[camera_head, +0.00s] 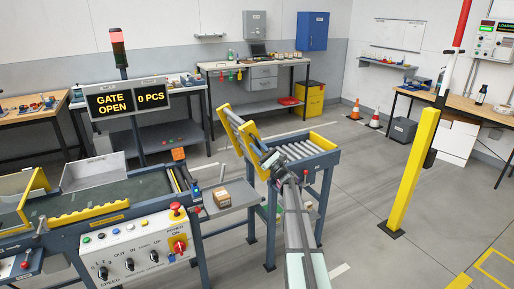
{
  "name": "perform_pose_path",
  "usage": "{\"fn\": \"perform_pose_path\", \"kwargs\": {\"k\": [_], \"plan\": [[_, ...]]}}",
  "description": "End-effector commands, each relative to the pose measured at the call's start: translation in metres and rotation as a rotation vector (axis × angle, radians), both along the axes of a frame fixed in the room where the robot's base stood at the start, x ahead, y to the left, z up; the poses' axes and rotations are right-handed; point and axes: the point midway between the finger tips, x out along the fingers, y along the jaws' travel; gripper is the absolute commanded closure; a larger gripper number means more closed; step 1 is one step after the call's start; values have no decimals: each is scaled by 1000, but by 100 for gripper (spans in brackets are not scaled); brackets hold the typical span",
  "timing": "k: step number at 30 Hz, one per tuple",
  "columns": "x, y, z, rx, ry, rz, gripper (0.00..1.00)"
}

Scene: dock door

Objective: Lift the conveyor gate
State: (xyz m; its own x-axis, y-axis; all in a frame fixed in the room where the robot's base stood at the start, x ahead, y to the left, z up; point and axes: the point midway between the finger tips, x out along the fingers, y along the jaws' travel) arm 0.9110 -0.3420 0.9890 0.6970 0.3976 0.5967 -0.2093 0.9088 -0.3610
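The conveyor gate (236,128) is a narrow section with yellow side parts. It stands tilted up steeply at the left end of the right-hand roller conveyor (308,148). My arm comes up from the bottom of the picture, and my gripper (268,160) is at the gate's lower right part, overlapping it in view. I cannot tell whether the fingers touch or hold the gate; they are small and dark here. The display sign (126,102) reads "GATE OPEN" and "0 PCS".
A control panel (134,250) with knobs and a red button is in front. A small cardboard box (222,197) lies on a grey shelf between the conveyors. A yellow post (414,170) stands right; floor between is clear.

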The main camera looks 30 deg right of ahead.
Motion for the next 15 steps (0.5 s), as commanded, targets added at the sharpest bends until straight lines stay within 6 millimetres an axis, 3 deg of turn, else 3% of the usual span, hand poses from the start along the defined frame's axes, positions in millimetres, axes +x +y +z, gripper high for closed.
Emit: {"fn": "perform_pose_path", "kwargs": {"k": [4,15], "plan": [[0,0,0,-1,0,1,63],[-4,-2,-4,-1,0,1,62]]}}
